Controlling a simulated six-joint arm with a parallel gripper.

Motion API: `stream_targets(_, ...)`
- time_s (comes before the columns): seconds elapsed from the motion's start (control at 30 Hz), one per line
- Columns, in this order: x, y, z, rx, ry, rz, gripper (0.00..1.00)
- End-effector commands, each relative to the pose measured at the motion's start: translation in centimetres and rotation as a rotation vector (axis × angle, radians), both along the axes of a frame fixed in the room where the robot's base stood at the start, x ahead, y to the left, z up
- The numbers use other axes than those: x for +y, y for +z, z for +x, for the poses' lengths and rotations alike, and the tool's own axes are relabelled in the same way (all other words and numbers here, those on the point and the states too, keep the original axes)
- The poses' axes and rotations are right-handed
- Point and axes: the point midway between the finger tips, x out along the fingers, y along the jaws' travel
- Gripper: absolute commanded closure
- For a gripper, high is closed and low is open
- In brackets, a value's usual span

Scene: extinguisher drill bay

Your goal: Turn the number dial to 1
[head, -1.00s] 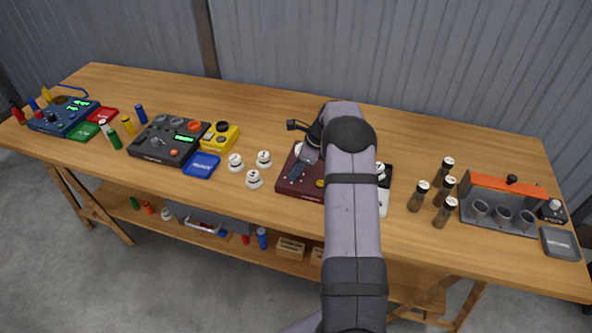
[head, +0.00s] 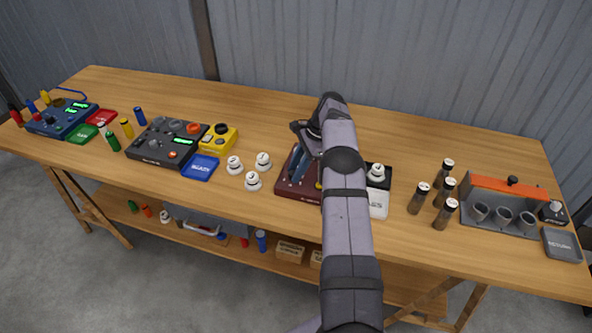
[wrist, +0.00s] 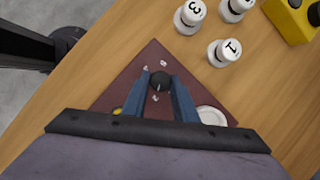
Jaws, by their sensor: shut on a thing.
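The number dial is a small dark knob (wrist: 160,80) on a dark red base plate (wrist: 128,88), with small pale marks around its far side; I cannot read them or the dial's setting surely. My gripper (wrist: 160,84) has its two blue fingers on either side of the knob and is shut on it. In the head view, the red plate (head: 285,187) stands mid-table, partly covered by my gripper (head: 300,165); the knob is hidden there.
Several white numbered weights (head: 252,182) stand left of the plate. A yellow box (head: 219,138) and a dark console (head: 150,150) are farther left. A black-and-white pad (head: 379,203) bearing a white weight (head: 376,173), and several dark cylinders (head: 418,198), stand to the right.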

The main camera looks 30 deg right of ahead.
Motion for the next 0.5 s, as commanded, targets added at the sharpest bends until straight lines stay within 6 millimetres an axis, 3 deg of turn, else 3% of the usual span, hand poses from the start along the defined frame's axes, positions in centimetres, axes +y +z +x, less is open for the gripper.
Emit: stream_targets(0.5,-0.06,0.0,0.12,-0.002,0.067,-0.003,0.97)
